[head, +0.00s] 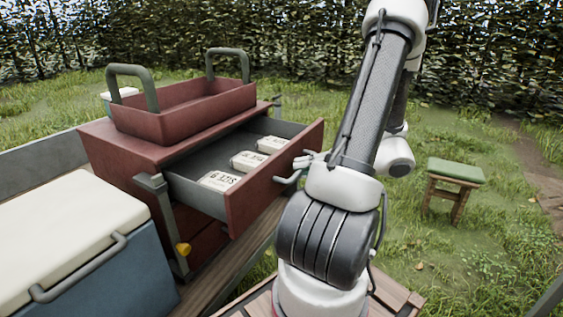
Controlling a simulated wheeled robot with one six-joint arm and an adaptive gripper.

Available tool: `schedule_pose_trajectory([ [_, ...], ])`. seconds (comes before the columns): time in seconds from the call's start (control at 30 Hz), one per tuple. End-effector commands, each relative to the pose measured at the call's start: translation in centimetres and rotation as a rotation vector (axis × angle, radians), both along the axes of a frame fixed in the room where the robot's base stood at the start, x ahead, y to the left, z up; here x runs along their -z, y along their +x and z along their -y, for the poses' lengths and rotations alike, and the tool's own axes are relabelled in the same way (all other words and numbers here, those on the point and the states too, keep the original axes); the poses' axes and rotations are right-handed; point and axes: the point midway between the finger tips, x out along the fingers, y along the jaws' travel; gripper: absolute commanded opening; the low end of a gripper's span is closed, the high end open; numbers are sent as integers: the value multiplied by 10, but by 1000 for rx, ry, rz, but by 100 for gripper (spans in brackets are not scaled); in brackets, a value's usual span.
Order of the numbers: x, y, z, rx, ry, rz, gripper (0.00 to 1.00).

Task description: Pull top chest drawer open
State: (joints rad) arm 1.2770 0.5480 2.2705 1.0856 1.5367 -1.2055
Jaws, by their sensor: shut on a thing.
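The red chest (128,150) stands on a wooden bed left of my arm. Its top drawer (262,185) is pulled well out, and its grey inside shows several white labelled packs (220,180). My gripper (297,168) is at the drawer's front, on the outer side of the panel. It is shut on the drawer's handle there, though the handle itself is mostly hidden by the fingers and the arm. The lower drawers (208,240) are shut below the top one.
A red tray with two green handles (180,112) sits on top of the chest. A blue cooler with a cream lid (70,240) stands front left. A green-topped stool (455,172) is on the grass at right. Grass right of the drawer is open.

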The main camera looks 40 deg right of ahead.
Motion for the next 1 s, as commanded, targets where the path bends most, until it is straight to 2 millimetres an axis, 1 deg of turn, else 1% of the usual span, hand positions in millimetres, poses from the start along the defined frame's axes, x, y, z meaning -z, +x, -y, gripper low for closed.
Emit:
schedule_pose_trajectory([
  [0.03,0,-9,4,4,-1,-1,0],
  [0.1,0,-19,8,3,0,0,0],
  [0.3,1,-40,15,1,0,-1,0],
  [0.5,1,-47,17,-1,0,-1,0],
  [0.83,0,-48,17,-1,0,-1,0],
  [0.87,0,-48,17,-1,0,-1,17],
  [0.9,0,-48,17,-1,0,-1,24],
  [0.97,0,-47,17,-1,0,-1,35],
  [1.0,0,-47,17,-1,0,-1,35],
])
